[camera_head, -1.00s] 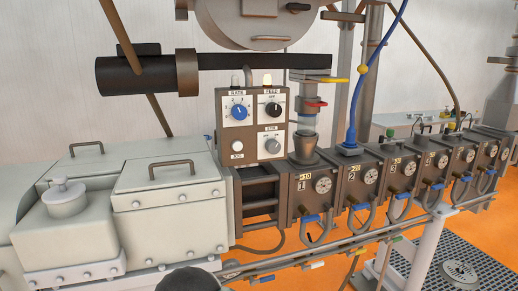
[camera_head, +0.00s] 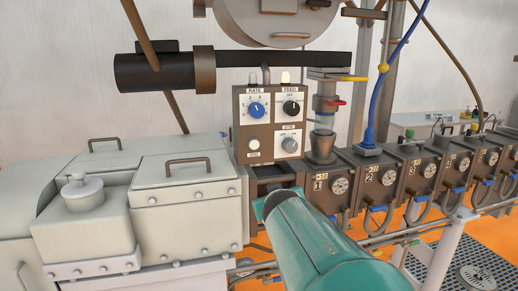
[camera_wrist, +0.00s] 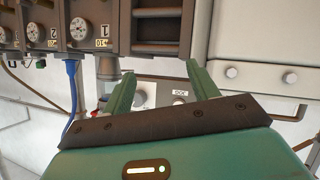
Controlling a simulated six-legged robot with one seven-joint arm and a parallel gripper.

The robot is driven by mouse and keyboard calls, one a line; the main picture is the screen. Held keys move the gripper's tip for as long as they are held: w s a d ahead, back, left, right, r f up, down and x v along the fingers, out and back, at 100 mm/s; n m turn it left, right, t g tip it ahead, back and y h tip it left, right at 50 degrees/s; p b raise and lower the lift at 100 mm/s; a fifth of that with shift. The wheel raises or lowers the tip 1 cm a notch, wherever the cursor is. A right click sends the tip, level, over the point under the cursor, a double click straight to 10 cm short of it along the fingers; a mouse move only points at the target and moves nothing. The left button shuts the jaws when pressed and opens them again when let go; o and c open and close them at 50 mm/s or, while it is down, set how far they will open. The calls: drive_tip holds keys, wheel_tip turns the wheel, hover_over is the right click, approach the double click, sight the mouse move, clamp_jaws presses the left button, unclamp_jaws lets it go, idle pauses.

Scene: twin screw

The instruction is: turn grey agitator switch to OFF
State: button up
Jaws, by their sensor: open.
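The grey agitator switch (camera_head: 290,144) is a round grey knob at the lower right of the brown control box (camera_head: 239,121). Its small label looks like STIR, and its pointer setting is too small to read. My gripper (camera_wrist: 162,84) is open and empty, with its two green fingers spread apart. The wrist view is upside down and shows part of the box's pale panel beyond the fingers, with a small label (camera_wrist: 180,92). The fingers are apart from the switch. In the head view, my teal arm end is below and in front of the box.
A blue RATE knob (camera_head: 257,109), a black FEED knob (camera_head: 291,107) and a white button (camera_head: 254,144) share the box. A glass feed tube (camera_head: 323,123) stands close on its right. Pale covers (camera_head: 185,180) lie left, brown barrel blocks (camera_head: 337,188) right.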

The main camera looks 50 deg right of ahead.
sight(292, 147)
drive_tip(key=s+d+r+t, duration=0.5)
drive_tip(key=d+r+t, duration=0.1)
drive_tip(key=d+r, duration=0.2)
drive_tip(key=shift+t, duration=0.3)
drive_tip(key=x, duration=1.4)
drive_tip(key=shift+f, duration=0.25)
drive_tip(key=shift+s, duration=0.1)
drive_tip(key=shift+n, duration=0.3)
drive_tip(key=c, duration=1)
